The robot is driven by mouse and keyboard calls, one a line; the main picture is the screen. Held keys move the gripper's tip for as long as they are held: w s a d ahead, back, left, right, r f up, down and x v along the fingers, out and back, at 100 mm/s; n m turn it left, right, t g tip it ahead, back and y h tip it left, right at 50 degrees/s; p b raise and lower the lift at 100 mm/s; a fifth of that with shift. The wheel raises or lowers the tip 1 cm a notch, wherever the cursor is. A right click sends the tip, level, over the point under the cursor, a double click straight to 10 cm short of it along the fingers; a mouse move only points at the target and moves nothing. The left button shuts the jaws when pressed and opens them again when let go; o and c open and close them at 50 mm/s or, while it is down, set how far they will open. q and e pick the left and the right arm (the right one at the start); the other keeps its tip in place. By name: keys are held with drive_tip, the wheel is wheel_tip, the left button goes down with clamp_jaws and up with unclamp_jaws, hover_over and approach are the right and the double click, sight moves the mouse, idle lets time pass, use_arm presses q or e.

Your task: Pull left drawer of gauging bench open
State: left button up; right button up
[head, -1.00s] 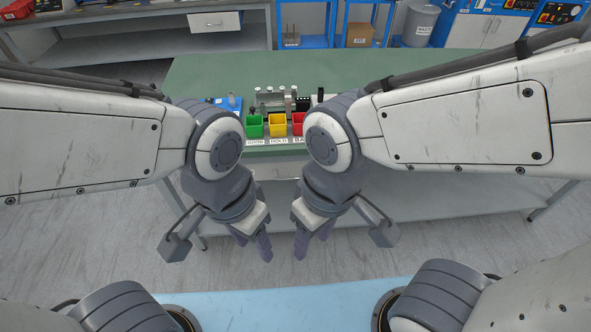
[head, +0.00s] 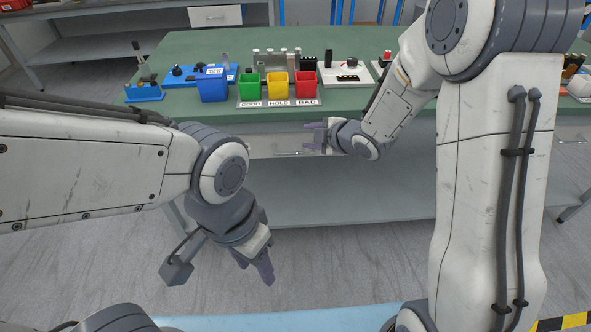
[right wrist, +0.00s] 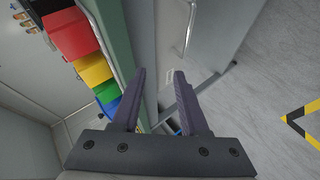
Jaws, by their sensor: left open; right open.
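The gauging bench (head: 200,110) has a green top and a pale front. Its left drawer (head: 265,145) is a pale front under the top's near edge and looks shut. Its metal handle (right wrist: 188,30) shows in the right wrist view, ahead of the fingertips. My right gripper (head: 312,137) is open and empty, in front of the drawer and pointing left; its fingers also show in the right wrist view (right wrist: 160,80). I see no contact with the handle. My left gripper (head: 262,262) hangs low in front of the bench, open and empty.
Green (head: 250,86), yellow (head: 277,86) and red (head: 305,86) bins stand near the front edge, with a blue bin (head: 212,88) to their left. A grey lower shelf (head: 330,203) runs below. The floor in front is clear.

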sight(298, 154)
drive_tip(key=w+d+f+n+t+y+b, duration=0.15)
drive_tip(key=d+f+n+y+b, duration=0.25)
drive_tip(key=f+n+y+b, duration=0.55)
use_arm(q)
wheel_tip(298, 154, down, 13)
drive_tip(key=shift+r, duration=0.2)
use_arm(e)
drive_tip(key=w+a+f+m+h, duration=0.1)
drive_tip(key=w+a, duration=0.1)
drive_tip(key=w+a+f+m+h, duration=0.1)
drive_tip(key=w+a, duration=0.1)
drive_tip(key=w+a+f+m+h, duration=0.1)
drive_tip(key=w+a+f, duration=0.1)
drive_tip(key=w+a, duration=0.1)
drive_tip(key=shift+a+m+t+h, duration=0.1)
drive_tip(key=shift+m+t+h, duration=0.15)
drive_tip(key=shift+s, duration=0.1)
clamp_jaws()
